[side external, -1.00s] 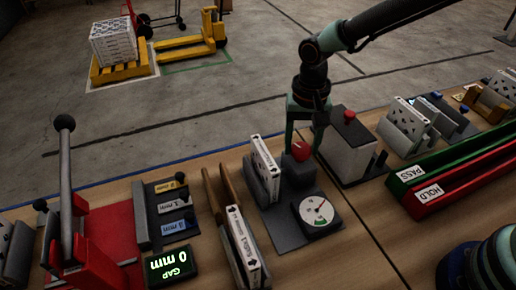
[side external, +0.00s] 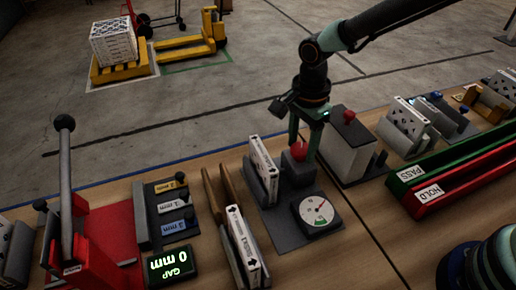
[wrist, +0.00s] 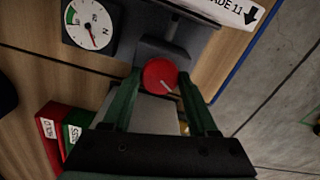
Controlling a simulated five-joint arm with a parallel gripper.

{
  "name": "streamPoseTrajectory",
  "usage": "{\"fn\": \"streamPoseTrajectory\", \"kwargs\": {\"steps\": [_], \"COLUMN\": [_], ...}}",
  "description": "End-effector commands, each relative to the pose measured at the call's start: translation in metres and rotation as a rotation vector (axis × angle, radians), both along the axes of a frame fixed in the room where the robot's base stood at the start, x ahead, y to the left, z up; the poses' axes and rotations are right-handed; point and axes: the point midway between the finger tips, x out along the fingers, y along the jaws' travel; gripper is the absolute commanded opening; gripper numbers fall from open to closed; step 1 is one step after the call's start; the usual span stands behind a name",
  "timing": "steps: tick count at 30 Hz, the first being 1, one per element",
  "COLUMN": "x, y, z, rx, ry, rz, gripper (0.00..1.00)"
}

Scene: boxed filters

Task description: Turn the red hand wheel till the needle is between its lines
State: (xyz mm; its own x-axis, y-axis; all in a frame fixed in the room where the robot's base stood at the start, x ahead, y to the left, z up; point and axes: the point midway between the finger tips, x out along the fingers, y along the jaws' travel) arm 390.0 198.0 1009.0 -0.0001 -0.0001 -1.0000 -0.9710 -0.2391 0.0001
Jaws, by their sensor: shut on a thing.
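The red hand wheel (side external: 298,151) sits on a dark grey block; in the wrist view (wrist: 160,75) its round face has a pale line pointing to the lower right. My gripper (side external: 304,155) comes down from above and is shut on the wheel, with a green finger on either side of it. The gauge (side external: 318,212) beside the wheel has a white face, a green band and a red needle. The needle points to the upper right in the side view, away from the green band. Its two lines are too small to make out.
A boxed filter (side external: 263,165) stands in a grey holder left of the wheel. A grey box with a red knob (side external: 348,116) stands close on the right. Green and red trays (side external: 440,178), marked PASS and HOLD, lie farther right.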

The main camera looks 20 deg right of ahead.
Motion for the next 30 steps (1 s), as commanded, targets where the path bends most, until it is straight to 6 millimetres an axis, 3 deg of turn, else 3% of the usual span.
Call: {"fn": "streamPoseTrajectory", "kwargs": {"steps": [12, 30], "x": [0.0006, 0.0005], "y": [-0.0006, -0.0008], "z": [0.0018, 0.002], "rx": [0.0, 0.0], "ry": [0.0, 0.0], "rz": [-0.212, -0.249], "gripper": [0.03, 0.03]}}
